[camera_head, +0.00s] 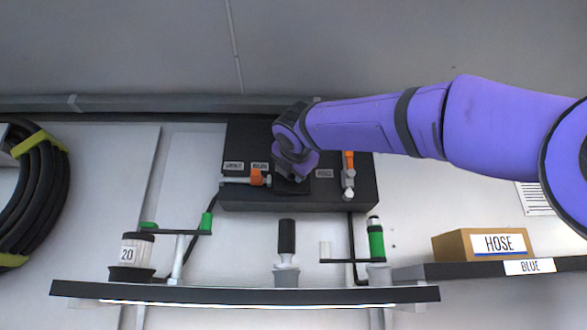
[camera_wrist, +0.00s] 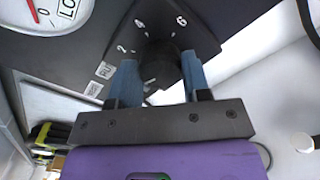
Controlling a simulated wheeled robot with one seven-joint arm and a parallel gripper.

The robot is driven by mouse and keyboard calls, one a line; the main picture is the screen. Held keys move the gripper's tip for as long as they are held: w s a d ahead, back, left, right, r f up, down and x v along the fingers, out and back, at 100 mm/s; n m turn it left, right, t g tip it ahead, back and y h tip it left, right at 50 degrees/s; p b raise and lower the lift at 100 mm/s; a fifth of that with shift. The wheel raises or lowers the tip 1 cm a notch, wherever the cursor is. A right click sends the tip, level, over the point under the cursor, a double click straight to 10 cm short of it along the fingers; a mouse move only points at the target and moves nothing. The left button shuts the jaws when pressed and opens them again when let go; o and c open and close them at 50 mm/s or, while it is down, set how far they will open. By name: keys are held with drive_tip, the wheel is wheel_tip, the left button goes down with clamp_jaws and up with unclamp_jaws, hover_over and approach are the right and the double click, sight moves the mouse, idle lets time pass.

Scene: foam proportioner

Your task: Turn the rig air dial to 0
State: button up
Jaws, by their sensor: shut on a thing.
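The air dial (camera_wrist: 160,60) is a dark round knob on the black panel, with the numbers 2, 4 and 6 printed around its far side in the wrist view. My gripper (camera_wrist: 160,78) has its two blue fingers on either side of the knob and is shut on it. A small white mark shows on the near part of the knob, but which number it points to is unclear. In the head view my gripper (camera_head: 292,176) is at the front of the black panel (camera_head: 240,136), and my wrist hides the dial.
A round gauge (camera_wrist: 40,12) is left of the dial. Orange-handled valves (camera_head: 257,178) (camera_head: 348,162) flank my gripper. Below, a shelf (camera_head: 220,292) carries a container marked 20 (camera_head: 132,253), a black-topped piece (camera_head: 287,238) and a green cylinder (camera_head: 376,242). A HOSE box (camera_head: 450,246) is right.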

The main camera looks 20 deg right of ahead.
drive_tip(key=shift+f, duration=0.1)
drive_tip(key=o, duration=0.9)
drive_tip(key=v, duration=1)
drive_tip(key=shift+s+a, duration=0.1)
drive_tip(key=shift+s, duration=0.3)
